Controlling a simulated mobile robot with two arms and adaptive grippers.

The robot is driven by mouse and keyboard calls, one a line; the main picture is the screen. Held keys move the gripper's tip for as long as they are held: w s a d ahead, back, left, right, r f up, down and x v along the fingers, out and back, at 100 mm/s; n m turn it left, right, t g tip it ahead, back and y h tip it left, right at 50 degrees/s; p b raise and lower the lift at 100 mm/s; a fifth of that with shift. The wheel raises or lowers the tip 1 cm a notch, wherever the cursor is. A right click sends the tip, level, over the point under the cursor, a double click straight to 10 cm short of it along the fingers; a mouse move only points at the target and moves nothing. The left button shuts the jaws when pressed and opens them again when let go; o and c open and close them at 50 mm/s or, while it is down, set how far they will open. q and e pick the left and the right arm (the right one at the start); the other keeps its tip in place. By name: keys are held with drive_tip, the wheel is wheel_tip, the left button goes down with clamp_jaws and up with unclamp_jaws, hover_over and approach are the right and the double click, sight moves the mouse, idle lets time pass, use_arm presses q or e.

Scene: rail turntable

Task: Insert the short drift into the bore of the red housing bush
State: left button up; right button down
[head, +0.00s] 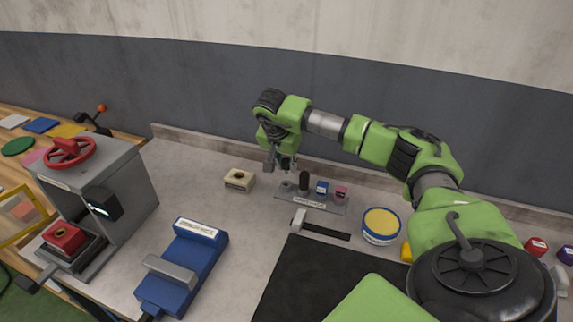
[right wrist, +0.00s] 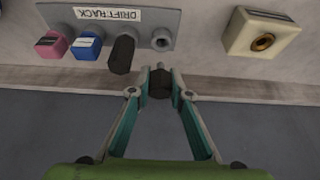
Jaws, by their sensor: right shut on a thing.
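My right gripper (head: 284,168) is above the left end of the grey drift rack. In the right wrist view its fingers (right wrist: 160,88) are shut on a dark drift with a short grey tip, which I take as the short drift (right wrist: 160,80). The rack (right wrist: 195,18) has an empty socket (right wrist: 162,39) near the held drift. A black drift (right wrist: 122,54), a blue piece (right wrist: 87,45) and a pink piece (right wrist: 51,44) stand in it. A red block, apparently the red housing bush (head: 64,239), sits on the press at the left; its bore is hard to make out. My left gripper is not in view.
The grey press (head: 125,165) has a red handwheel (head: 69,151). A cream block with a brass-ringed bore (head: 240,180) sits left of the rack. A blue fixture (head: 185,265), yellow-topped tin (head: 381,224) and black mat (head: 310,275) stand nearer.

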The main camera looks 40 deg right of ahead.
drive_tip(key=shift+r+p, duration=0.3)
drive_tip(key=shift+r, duration=0.25)
drive_tip(key=shift+r+p, duration=2)
drive_tip(key=shift+r, duration=0.55)
drive_tip(key=shift+f, duration=0.1)
